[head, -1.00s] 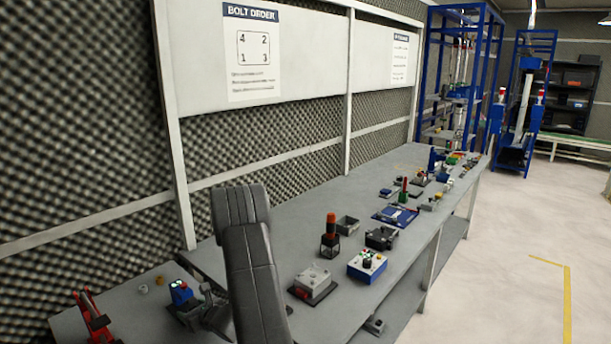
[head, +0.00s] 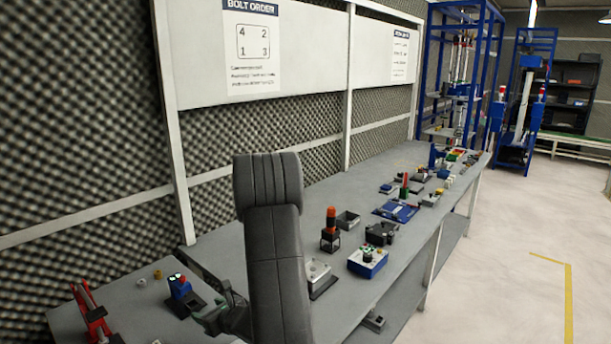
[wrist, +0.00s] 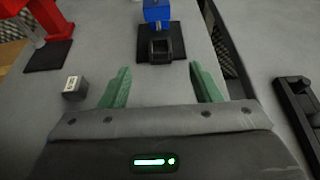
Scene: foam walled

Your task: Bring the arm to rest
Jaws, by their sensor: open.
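My arm (head: 277,255) rises in front of the bench in the head view, a dark grey link with its upper end bent over. My gripper (wrist: 159,88) shows in the wrist view with two green fingers spread wide apart and nothing between them. In the head view part of my gripper (head: 222,315) shows low over the near end of the bench, just right of a blue device on a black base (head: 181,290). That blue device (wrist: 157,12) also shows in the wrist view, beyond the fingertips and apart from them.
A red tool (head: 92,312) stands at the bench's near left; it also shows in the wrist view (wrist: 58,20). A small grey block (wrist: 75,88) lies left of the fingers. A grey box (head: 318,275), an orange-topped stand (head: 331,228) and a blue control box (head: 368,262) are right of my arm.

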